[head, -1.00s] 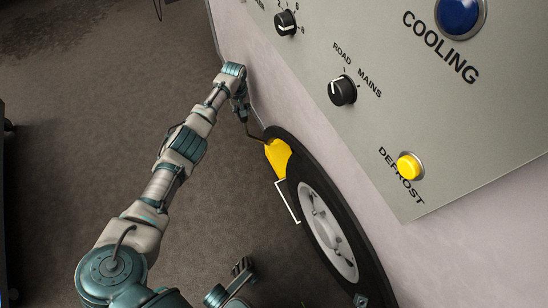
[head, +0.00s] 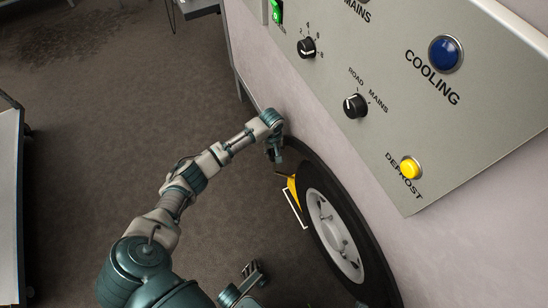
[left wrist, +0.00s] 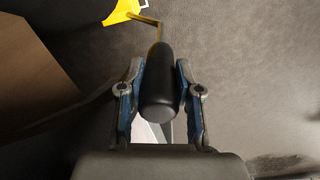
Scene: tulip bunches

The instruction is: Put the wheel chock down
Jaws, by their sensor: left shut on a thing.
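The yellow wheel chock (head: 293,187) is at the left side of the black tyre (head: 305,163), beside a white outline (head: 291,209) on the floor. In the left wrist view the gripper (left wrist: 160,95) is shut around the black handle (left wrist: 158,75). A thin bent rod runs from the handle to the yellow chock (left wrist: 122,12) at the top. I cannot tell whether the chock touches the floor or tyre. What may be my right gripper (head: 253,271) shows at the bottom of the head view.
The pale vehicle side (head: 420,230) rises right of the floor, with a grey control panel (head: 400,60) above the wheel. A light-topped unit (head: 10,190) stands at the left edge. The brown floor (head: 110,130) between is clear.

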